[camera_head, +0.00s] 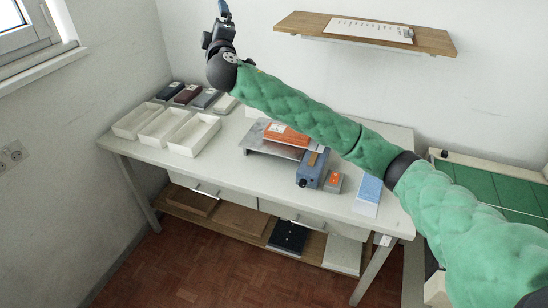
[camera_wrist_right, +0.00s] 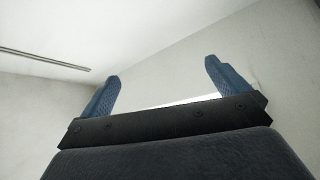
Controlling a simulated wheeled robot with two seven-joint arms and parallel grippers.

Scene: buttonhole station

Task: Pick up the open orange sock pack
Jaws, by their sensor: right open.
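My right gripper (camera_head: 224,10) is raised high above the back left of the table, far from the pack. In the right wrist view the gripper (camera_wrist_right: 162,85) has its fingers apart with nothing between them, facing bare wall and ceiling. My left gripper is not in view.
White trays (camera_head: 193,135) and several dark packs (camera_head: 187,94) stand at the table's left. A blue-grey device (camera_head: 312,168), a small grey box with an orange top (camera_head: 334,181) and a blue-and-white pack (camera_head: 369,190) are at the right. A wooden shelf (camera_head: 440,40) hangs above.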

